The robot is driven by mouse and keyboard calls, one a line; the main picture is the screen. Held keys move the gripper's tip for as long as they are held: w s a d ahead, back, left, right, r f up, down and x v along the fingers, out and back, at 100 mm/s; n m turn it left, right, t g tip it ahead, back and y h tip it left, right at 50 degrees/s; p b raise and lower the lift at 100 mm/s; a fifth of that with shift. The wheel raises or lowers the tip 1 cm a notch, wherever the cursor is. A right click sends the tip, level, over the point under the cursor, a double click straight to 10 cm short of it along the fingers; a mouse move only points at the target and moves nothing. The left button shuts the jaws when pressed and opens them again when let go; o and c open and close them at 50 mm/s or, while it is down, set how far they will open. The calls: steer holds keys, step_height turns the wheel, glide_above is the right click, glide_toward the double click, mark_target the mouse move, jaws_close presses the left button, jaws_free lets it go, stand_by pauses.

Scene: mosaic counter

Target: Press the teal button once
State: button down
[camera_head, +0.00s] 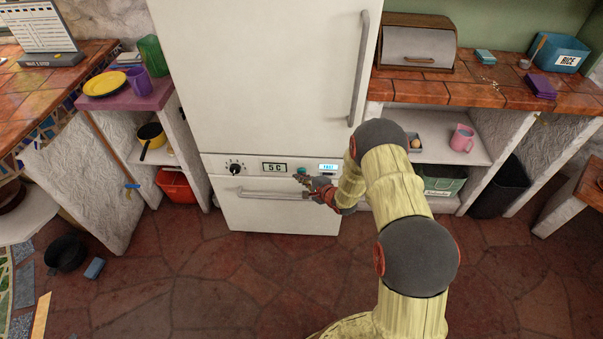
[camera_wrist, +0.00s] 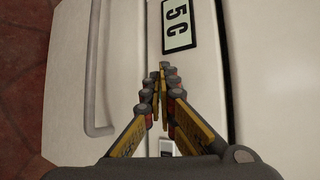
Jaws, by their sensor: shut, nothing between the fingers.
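The teal button (camera_head: 301,170) sits on the control strip of the white fridge (camera_head: 260,80), between the 5 C display (camera_head: 274,167) and a small blue-lit panel (camera_head: 328,167). Only part of it shows in the head view. My gripper (camera_head: 297,178) is shut and empty, with its tips just below the button. I cannot tell whether they touch it. In the wrist view the shut fingers (camera_wrist: 163,70) point at the strip below the 5 C display (camera_wrist: 178,24), and the button is hidden behind them.
A dark knob (camera_head: 235,168) is on the strip's left. A drawer handle (camera_head: 273,194) runs just below my gripper, and a tall door handle (camera_head: 359,70) is above right. Counters with shelves flank the fridge. A dark pot (camera_head: 66,253) stands on the floor at left.

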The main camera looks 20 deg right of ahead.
steer(key=shift+s+a, duration=0.15)
steer(key=shift+s, duration=0.4)
steer(key=s, duration=0.1)
steer(key=s+a+p, duration=0.1)
steer(key=s, duration=0.1)
steer(key=s+p, duration=0.1)
steer(key=shift+s+a, duration=0.3)
steer(key=shift+s, duration=0.1)
stand_by(0.7)
